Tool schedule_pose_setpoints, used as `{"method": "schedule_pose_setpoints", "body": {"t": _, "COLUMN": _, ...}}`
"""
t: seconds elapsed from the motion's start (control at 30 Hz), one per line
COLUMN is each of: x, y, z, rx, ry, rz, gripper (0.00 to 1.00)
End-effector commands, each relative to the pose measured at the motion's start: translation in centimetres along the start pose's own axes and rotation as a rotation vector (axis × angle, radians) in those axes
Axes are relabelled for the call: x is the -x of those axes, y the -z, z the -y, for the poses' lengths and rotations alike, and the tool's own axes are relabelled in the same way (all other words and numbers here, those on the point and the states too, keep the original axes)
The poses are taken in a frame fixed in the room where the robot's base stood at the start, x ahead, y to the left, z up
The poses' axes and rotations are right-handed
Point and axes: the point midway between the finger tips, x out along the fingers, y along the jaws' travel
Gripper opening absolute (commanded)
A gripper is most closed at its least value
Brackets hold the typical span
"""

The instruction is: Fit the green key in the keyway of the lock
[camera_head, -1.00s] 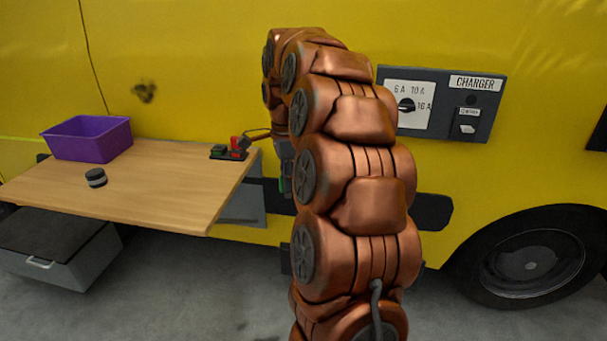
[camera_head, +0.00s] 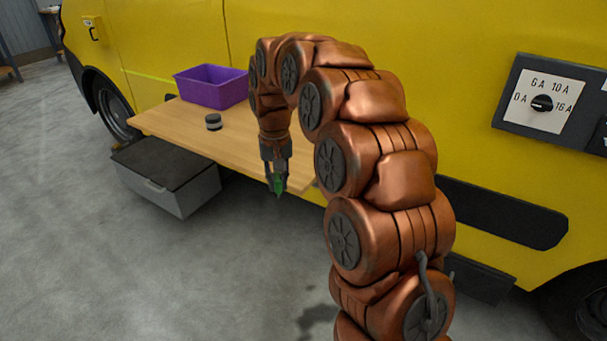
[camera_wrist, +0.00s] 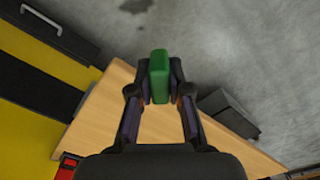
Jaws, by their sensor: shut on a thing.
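My gripper (camera_head: 276,184) points down at the front edge of the wooden table. It is shut on the green key (camera_head: 279,188), whose lower end sticks out below the fingers. In the wrist view the key (camera_wrist: 159,64) is a green block held between the two fingertips (camera_wrist: 160,85), with grey floor behind it. I cannot make out the lock in the head view; my arm covers the right part of the table. In the wrist view a small red part (camera_wrist: 68,165) shows at the lower left, cut off, and I cannot tell what it belongs to.
The wooden table (camera_head: 180,122) juts from the yellow vehicle (camera_head: 350,30). A purple bin (camera_head: 212,88) and a dark round object (camera_head: 213,122) stand on it. A grey box (camera_head: 168,178) lies below. A dial panel (camera_head: 541,103) is at the right. Floor in front is clear.

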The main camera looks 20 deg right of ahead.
Motion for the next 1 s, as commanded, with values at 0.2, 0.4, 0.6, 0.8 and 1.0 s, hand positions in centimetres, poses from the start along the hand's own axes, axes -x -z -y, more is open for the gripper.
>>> {"method": "schedule_pose_setpoints", "body": {"t": 0.2, "x": -0.6, "y": 0.8, "z": 2.6, "rx": 0.186, "ry": 0.0, "rz": -0.004, "gripper": 0.0}}
{"method": "schedule_pose_setpoints", "body": {"t": 0.4, "x": -0.6, "y": 0.8, "z": 3.3, "rx": 0.229, "ry": 0.002, "rz": -0.005, "gripper": 0.0}}
{"method": "schedule_pose_setpoints", "body": {"t": 0.6, "x": -1.0, "y": 0.9, "z": 3.0, "rx": 0.223, "ry": -0.004, "rz": 0.0, "gripper": 0.0}}
{"method": "schedule_pose_setpoints", "body": {"t": 0.8, "x": -3.0, "y": 1.1, "z": 2.9, "rx": 0.222, "ry": -0.017, "rz": -0.001, "gripper": 0.0}}
{"method": "schedule_pose_setpoints", "body": {"t": 1.0, "x": -5.4, "y": 0.9, "z": 2.7, "rx": 0.221, "ry": -0.028, "rz": -0.003, "gripper": 0.0}}
